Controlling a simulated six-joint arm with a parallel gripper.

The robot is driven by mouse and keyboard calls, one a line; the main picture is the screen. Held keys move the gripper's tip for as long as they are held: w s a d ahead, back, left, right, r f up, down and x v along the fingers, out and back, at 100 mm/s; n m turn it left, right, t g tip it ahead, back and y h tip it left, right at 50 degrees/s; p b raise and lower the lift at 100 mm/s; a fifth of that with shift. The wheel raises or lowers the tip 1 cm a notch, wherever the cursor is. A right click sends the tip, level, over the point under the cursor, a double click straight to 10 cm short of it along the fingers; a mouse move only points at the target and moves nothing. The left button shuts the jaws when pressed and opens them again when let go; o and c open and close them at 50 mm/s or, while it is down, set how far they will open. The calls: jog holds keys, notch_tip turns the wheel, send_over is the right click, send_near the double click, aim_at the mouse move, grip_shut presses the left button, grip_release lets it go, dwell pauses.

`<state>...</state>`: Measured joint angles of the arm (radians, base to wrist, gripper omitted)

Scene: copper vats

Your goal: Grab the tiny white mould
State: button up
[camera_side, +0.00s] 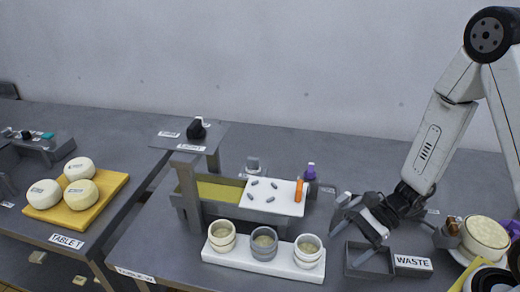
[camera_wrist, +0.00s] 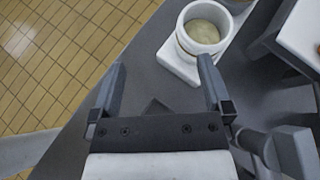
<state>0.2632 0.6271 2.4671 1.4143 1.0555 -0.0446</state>
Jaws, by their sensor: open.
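Three small round moulds stand in a row on a white rack (camera_side: 230,257): a cream-white left one (camera_side: 221,244), a grey middle one (camera_side: 264,254) and a pale right one (camera_side: 308,262). All show yellowish contents. They look alike in size, so I cannot tell which is meant by tiny. My gripper (camera_side: 350,235) is open and empty, right of the rack and near the waste box. In the wrist view, one white mould (camera_wrist: 191,42) stands on the rack's end, beyond the right finger of my gripper (camera_wrist: 162,68) and outside the jaws.
The waste box (camera_side: 368,273) is close below my gripper. A grey bin with a white top (camera_side: 285,204) stands behind the rack, with an orange item (camera_side: 299,190) and a purple-capped bottle (camera_side: 310,173). A wheel of cheese (camera_side: 484,236) is at right. Cheeses lie on a yellow board (camera_side: 108,195) at left.

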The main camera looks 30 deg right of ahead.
aim_at(319, 243)
jog(key=w+m+t, duration=0.2)
jog(key=w+d+m+t, duration=0.1)
jog(key=m, duration=0.1)
jog(key=shift+w+f+t+y, duration=0.1)
jog(key=shift+f+t+y, duration=0.25)
jog(key=shift+t+y, duration=0.05)
jog(key=shift+x, duration=1.3)
jog(key=shift+a, duration=0.1)
jog(key=shift+r+x, duration=0.2)
jog(key=shift+x, duration=2.4)
jog(key=c, duration=1.1)
